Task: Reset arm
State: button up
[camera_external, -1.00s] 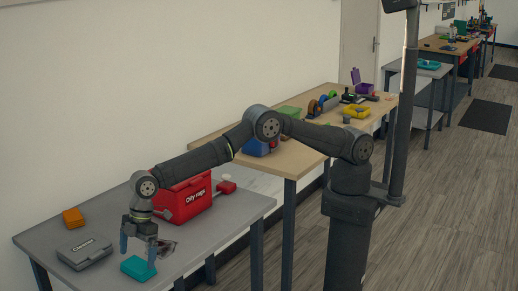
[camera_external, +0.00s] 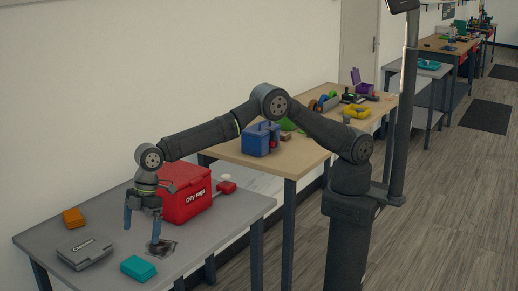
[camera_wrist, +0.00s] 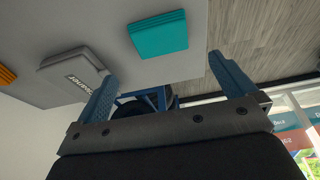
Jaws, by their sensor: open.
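My gripper (camera_external: 142,216) is open and empty above the grey table (camera_external: 220,232), with its fingers pointing down.
A red "Oily rags" box (camera_external: 184,196) stands close behind the gripper. A grey labelled case (camera_external: 84,250) and an orange block (camera_external: 74,218) lie to the left. A wooden table (camera_external: 275,168) holds a blue bin (camera_external: 257,141) and several other things. The wall runs behind both tables.

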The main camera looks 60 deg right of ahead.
aim_at(138, 264)
jog(key=x, duration=1)
notch_tip(138, 264, up, 4)
jog(key=shift+r, duration=0.1)
jog(key=w+d+r, duration=0.6)
jog(key=d, duration=0.3)
notch_tip(138, 264, up, 10)
jog(key=w, duration=0.1)
jog(key=w+d+r+m+t, duration=0.1)
jog(key=w+d+m, duration=0.5)
jog(key=w+d, duration=0.9)
jog(key=shift+d+t, duration=0.4)
jog(key=shift+d, duration=1.6)
